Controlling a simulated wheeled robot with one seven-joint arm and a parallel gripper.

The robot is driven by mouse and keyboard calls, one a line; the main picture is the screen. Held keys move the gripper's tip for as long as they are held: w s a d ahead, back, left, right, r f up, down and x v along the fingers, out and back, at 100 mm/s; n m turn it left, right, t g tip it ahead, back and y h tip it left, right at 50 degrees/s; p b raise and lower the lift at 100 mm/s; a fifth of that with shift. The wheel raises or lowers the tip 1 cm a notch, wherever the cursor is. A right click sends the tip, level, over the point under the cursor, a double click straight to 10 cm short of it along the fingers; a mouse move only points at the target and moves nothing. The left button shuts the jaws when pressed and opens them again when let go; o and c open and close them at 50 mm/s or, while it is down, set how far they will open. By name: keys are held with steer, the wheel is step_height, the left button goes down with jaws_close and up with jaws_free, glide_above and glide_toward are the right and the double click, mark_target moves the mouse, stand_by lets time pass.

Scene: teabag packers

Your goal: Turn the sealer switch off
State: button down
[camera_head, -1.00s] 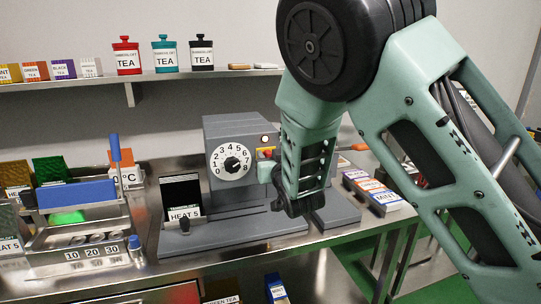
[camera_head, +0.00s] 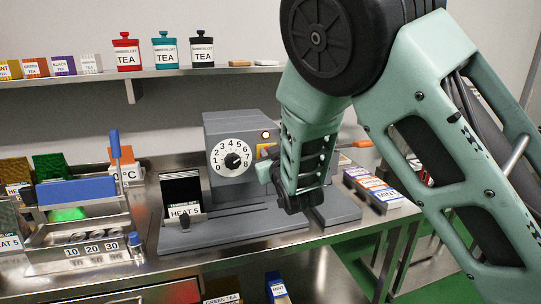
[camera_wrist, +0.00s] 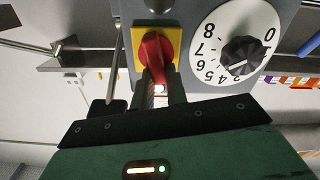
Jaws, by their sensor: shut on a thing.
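The sealer (camera_head: 225,125) is a grey machine on the steel bench, with a white numbered dial (camera_head: 232,158). Its switch is a red handle (camera_wrist: 153,50) on a yellow plate (camera_wrist: 176,42), beside the dial in the wrist view. In the head view the yellow plate (camera_head: 264,150) is partly hidden by my gripper. My gripper (camera_wrist: 160,85) is shut on the red switch handle, with a finger on each side of its end. A small lamp (camera_head: 265,135) glows above the plate in the head view.
A HEAT 5 display (camera_head: 182,195) stands left of the sealer. A rack with a blue bar (camera_head: 76,192) is further left. Labelled tea boxes (camera_head: 382,190) lie right of my gripper. A shelf (camera_head: 180,74) with tea canisters runs along the wall behind.

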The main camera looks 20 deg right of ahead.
steer(key=n, duration=0.4)
steer(key=a+f+n, duration=0.1)
steer(key=n, duration=0.6)
steer(key=shift+a+f+n, duration=0.2)
steer(key=shift+a+n, duration=0.05)
steer(key=shift+n, duration=0.15)
steer(key=shift+f+n, duration=0.2)
steer(key=shift+n, duration=0.65)
steer(key=shift+f+n, duration=0.15)
steer(key=shift+n, duration=0.7)
steer(key=c, duration=1.4)
jaws_free()
steer(key=shift+s, duration=0.1)
